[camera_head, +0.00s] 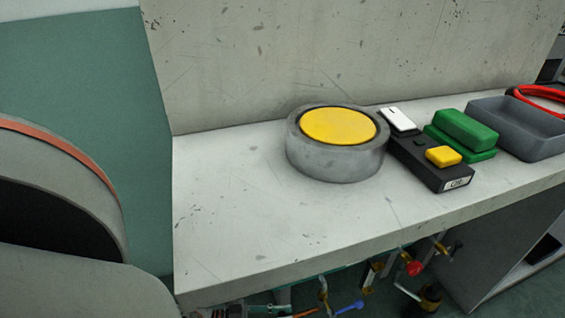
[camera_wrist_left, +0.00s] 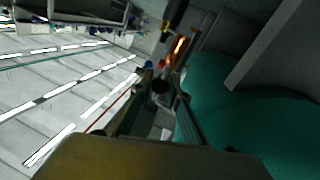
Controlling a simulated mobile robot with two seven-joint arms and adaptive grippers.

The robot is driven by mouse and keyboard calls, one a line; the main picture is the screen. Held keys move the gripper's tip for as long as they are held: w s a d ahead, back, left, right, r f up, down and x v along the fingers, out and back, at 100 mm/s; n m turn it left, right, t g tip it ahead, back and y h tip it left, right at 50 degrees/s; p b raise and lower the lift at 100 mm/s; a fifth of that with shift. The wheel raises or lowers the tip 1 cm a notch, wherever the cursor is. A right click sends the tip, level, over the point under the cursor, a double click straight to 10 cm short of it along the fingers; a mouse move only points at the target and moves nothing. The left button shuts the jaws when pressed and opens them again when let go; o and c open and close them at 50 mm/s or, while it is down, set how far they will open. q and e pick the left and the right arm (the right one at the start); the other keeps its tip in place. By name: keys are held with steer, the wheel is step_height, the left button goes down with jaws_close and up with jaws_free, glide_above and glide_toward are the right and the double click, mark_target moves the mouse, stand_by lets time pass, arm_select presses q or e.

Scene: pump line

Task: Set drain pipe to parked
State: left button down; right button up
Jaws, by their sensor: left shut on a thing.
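In the left wrist view my left gripper (camera_wrist_left: 160,100) reaches in among the pipework, its fingers closed around a small dark part (camera_wrist_left: 161,86). I cannot tell for sure whether this part belongs to the drain pipe. An orange-lit pipe piece (camera_wrist_left: 180,46) and a black cylindrical part (camera_wrist_left: 175,14) lie just beyond the fingertips. In the head view the pipework hangs under the bench front, with a red knob (camera_head: 414,268), a blue handle (camera_head: 349,307) and brass fittings (camera_head: 323,291). The left fingers cannot be made out there. My right gripper is in neither view.
The pale bench (camera_head: 230,220) overhangs the pipework. On it stand a round grey housing with a yellow top (camera_head: 338,126), a black box (camera_head: 425,165), green blocks (camera_head: 465,130) and a grey tray (camera_head: 520,128). The bench's left part is bare.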

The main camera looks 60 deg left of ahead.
arm_select(q)
steer(key=shift+a, duration=0.2)
steer(key=c, duration=1.9)
jaws_free()
steer(key=shift+s, duration=0.1)
steer(key=v, duration=0.7)
steer(key=shift+s, duration=0.1)
